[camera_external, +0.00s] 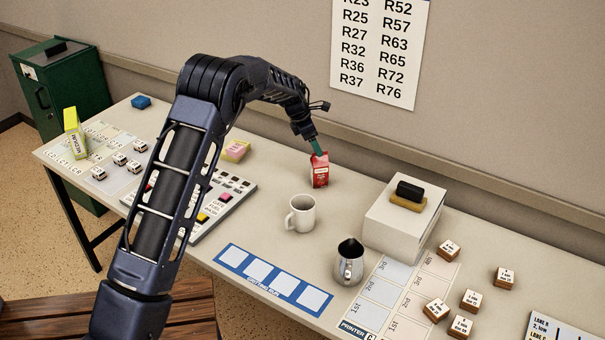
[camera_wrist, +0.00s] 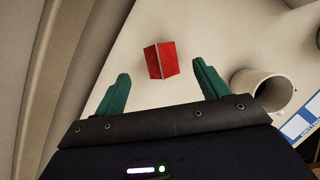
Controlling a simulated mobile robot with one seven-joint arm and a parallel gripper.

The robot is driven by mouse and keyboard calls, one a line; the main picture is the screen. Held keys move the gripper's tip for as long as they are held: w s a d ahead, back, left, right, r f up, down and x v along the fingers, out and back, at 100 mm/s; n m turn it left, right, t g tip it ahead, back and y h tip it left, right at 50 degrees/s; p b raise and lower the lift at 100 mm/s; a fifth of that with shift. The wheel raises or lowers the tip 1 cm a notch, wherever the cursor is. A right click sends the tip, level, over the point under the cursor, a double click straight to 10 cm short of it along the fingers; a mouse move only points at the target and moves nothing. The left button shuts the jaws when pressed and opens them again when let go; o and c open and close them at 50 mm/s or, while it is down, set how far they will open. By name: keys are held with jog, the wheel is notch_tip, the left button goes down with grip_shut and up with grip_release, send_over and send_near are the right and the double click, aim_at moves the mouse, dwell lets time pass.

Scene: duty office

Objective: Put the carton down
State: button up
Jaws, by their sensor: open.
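The red carton (camera_external: 320,172) stands upright on the table behind the white mug. It also shows in the wrist view (camera_wrist: 161,60), beyond the fingertips and between their lines. My gripper (camera_external: 316,147) is at the top of the carton in the external view. In the wrist view my gripper (camera_wrist: 160,78) has its two green fingers spread wide, with nothing between them and bare table around the carton. Whether a finger touches the carton cannot be told.
The white mug (camera_external: 300,214) stands just in front of the carton, with a metal pitcher (camera_external: 349,262) further forward. A white box (camera_external: 403,222) bearing a dark-topped block is at right. A pink-yellow block (camera_external: 235,150) lies to the left. Table behind the carton is clear.

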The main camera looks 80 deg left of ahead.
jog(key=shift+v, duration=2.4)
